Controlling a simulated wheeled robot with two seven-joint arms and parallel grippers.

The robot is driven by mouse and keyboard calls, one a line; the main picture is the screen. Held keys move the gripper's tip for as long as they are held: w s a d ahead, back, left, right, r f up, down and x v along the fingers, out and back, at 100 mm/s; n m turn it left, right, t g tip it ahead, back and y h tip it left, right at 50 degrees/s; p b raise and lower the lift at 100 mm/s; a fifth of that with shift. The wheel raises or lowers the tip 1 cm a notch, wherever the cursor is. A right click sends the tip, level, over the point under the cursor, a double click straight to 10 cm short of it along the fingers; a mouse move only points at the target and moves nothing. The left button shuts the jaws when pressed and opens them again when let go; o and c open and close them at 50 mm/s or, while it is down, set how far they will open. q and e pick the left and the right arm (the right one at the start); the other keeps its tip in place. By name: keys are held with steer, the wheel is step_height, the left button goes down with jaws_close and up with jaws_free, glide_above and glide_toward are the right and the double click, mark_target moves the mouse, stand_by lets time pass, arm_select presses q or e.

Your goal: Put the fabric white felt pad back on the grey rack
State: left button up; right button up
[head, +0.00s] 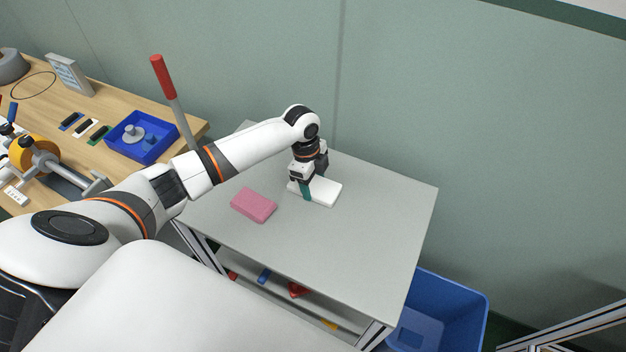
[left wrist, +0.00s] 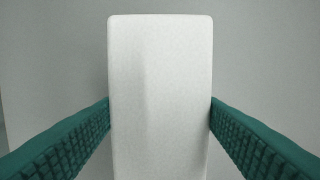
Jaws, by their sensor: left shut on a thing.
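The white felt pad (head: 327,192) lies flat at the grey rack's top (head: 370,220), toward its back. My left gripper (head: 306,190) comes down over the pad from above and is shut on it. In the left wrist view, the pad (left wrist: 160,95) stands lengthwise between the two green ridged fingers (left wrist: 160,112), which touch its long sides. I cannot tell whether the pad is lifted off the surface. My right gripper is not in view.
A pink pad (head: 254,205) lies on the rack top, left of the white pad. The right and front of the top are clear. A blue bin (head: 455,305) stands at the right. A wooden bench (head: 190,128) with a blue tray (head: 142,137) and a red-handled lever (head: 163,80) is at the left.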

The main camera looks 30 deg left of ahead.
arm_select(q)
steer(key=o, duration=0.9)
steer(key=shift+o, duration=0.2)
steer(key=shift+r, duration=0.15)
step_height(320, 180, up, 12)
steer(key=a+b, duration=0.1)
steer(key=shift+a, duration=0.35)
steer(key=shift+s+f, duration=0.1)
steer(key=shift+f, duration=0.1)
